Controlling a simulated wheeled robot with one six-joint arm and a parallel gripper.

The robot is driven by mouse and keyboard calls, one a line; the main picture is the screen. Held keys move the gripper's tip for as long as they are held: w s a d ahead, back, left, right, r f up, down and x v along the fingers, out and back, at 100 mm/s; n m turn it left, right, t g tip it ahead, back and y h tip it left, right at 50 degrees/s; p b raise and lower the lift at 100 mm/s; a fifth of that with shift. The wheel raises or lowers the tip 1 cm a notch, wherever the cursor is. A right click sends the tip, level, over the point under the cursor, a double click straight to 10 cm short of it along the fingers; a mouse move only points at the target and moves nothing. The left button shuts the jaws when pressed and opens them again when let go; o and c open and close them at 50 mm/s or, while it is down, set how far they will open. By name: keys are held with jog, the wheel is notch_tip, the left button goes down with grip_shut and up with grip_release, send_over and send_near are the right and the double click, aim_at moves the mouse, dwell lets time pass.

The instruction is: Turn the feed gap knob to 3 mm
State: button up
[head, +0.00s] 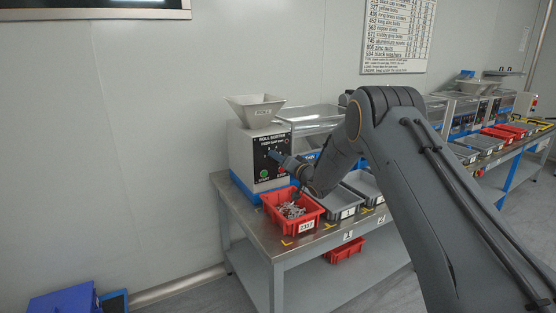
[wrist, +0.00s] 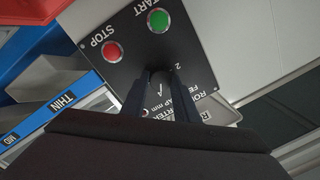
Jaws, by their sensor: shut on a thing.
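The roll sorter (head: 240,150) is a light box with a black front panel, a hopper on top and a blue base. My gripper (head: 273,154) is at this panel. In the wrist view my gripper (wrist: 162,76) has its two dark fingers on either side of the dark feed gap knob (wrist: 161,80) and is shut on it. The panel appears upside down there, with a "2" visible beside the knob. The fingers hide much of the scale, and I cannot read the knob's setting.
The green START button (wrist: 158,20) and red STOP button (wrist: 112,51) sit close to the knob. A red bin (head: 292,211) of small metal parts stands in front of the sorter. Grey trays (head: 337,203) stand to its right on the metal table (head: 277,246).

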jog(key=shift+r+n+h+b, duration=0.1)
jog(key=shift+n+h+b, duration=0.3)
jog(key=shift+n+b, duration=3.9)
jog(key=n+p, duration=0.2)
jog(key=shift+n, duration=0.3)
jog(key=o, duration=1.1)
jog(key=shift+c, duration=0.2)
jog(key=shift+s, duration=0.15)
jog(key=v, duration=0.7)
jog(key=shift+s+d, duration=0.15)
jog(key=shift+s, duration=0.1)
jog(key=shift+r, duration=0.1)
